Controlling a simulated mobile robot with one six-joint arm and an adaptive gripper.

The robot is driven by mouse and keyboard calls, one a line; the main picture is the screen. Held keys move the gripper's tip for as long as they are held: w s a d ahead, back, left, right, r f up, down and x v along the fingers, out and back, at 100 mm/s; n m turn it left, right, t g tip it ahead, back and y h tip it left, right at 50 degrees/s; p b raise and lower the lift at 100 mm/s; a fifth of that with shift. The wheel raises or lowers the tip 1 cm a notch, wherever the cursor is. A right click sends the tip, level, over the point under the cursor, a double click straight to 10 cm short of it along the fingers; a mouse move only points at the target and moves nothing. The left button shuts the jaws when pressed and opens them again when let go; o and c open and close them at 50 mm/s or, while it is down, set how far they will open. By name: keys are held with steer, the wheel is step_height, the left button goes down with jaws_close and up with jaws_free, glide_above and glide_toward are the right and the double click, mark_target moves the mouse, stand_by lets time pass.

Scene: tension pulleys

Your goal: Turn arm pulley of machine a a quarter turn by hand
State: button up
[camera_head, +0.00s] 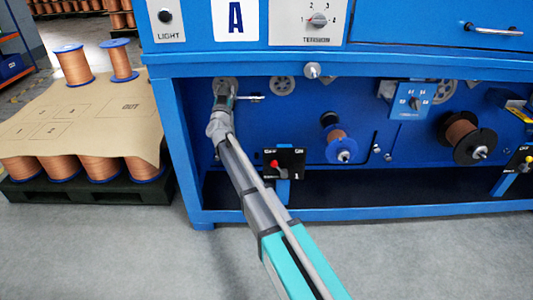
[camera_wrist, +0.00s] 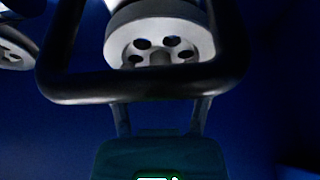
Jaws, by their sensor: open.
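The machine marked A (camera_head: 236,17) is a blue frame with an open bay. A grey pulley with round holes (camera_wrist: 160,38) is at the top middle of the wrist view, seen between the dark fingers of my gripper (camera_wrist: 145,18). In the head view my gripper (camera_head: 224,100) reaches into the bay's upper left, in front of a grey pulley (camera_head: 225,82) that it partly hides. The gripper is open. The fingertips run out of the wrist view's top, and I cannot tell whether they touch the pulley.
Another grey pulley (camera_head: 282,86) is to the right on the back panel. A red-knobbed switch box (camera_head: 284,163), a blue spool (camera_head: 340,147) and a black-flanged copper spool (camera_head: 467,138) are further along. A pallet of copper spools (camera_head: 88,110) stands left. The grey floor in front is clear.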

steer(key=n+y, duration=0.1)
steer(key=n, duration=0.2)
steer(key=n+y, duration=0.2)
steer(key=shift+d+n, duration=0.1)
steer(key=shift+n, duration=0.3)
steer(key=a+b+v, duration=0.1)
steer(key=b+v, duration=0.4)
steer(key=v, duration=0.9)
steer(key=s+d+f+g+y+p, duration=0.1)
steer(key=s+d+f+g+p, duration=0.1)
steer(key=s+d+g+p, duration=0.3)
steer(key=s+d+f+g+y+p, duration=0.1)
steer(key=s+d+f+g+p, duration=0.2)
steer(key=s+d+g+p, duration=0.3)
steer(key=shift+d+f+n+g+p, duration=0.25)
steer(key=shift+d+n+g+p, duration=0.15)
steer(key=shift+d+g+p, duration=1.25)
steer(key=shift+s+d, duration=0.1)
